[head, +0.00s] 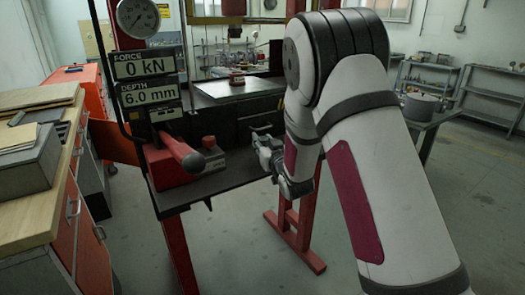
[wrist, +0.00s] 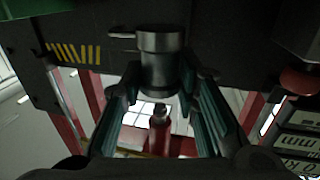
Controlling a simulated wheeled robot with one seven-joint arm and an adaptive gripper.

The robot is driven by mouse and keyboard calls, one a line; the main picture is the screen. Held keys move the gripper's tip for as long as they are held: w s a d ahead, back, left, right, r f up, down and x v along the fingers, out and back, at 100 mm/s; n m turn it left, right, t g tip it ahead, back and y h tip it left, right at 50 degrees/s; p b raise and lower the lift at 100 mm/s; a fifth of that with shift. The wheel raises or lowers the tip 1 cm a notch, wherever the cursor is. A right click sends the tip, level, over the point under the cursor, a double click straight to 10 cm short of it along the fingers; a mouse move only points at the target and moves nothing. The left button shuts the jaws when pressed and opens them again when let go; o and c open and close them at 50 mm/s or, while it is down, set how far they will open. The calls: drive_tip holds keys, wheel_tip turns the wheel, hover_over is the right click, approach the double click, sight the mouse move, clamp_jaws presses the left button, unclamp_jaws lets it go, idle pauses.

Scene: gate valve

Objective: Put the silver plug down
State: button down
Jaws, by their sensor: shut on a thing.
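The plug (wrist: 160,60) shows in the wrist view as a dark grey metal cylinder with a wider collar at one end. It sits between the two fingers of my gripper (wrist: 158,88), whose green-lined pads lie on either side of it. My gripper is shut on it. In the head view my gripper (head: 264,143) is at the right end of the dark press table (head: 235,178). The plug is too small and dark to make out there, and I cannot tell whether it touches the table.
A red press (head: 134,25) stands at left, with a dial and displays reading 0 kN and 6.0 mm. A red pump with a handle (head: 184,152) sits on the table's left part. A wooden bench (head: 50,200) is far left. Shelves (head: 490,90) stand at back right; floor there is clear.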

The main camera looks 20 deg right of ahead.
drive_tip(key=shift+w, duration=0.45)
drive_tip(key=shift+f, duration=1.7)
drive_tip(key=shift+f, duration=0.2)
drive_tip(key=c, duration=1.2)
unclamp_jaws()
drive_tip(key=shift+c, duration=0.2)
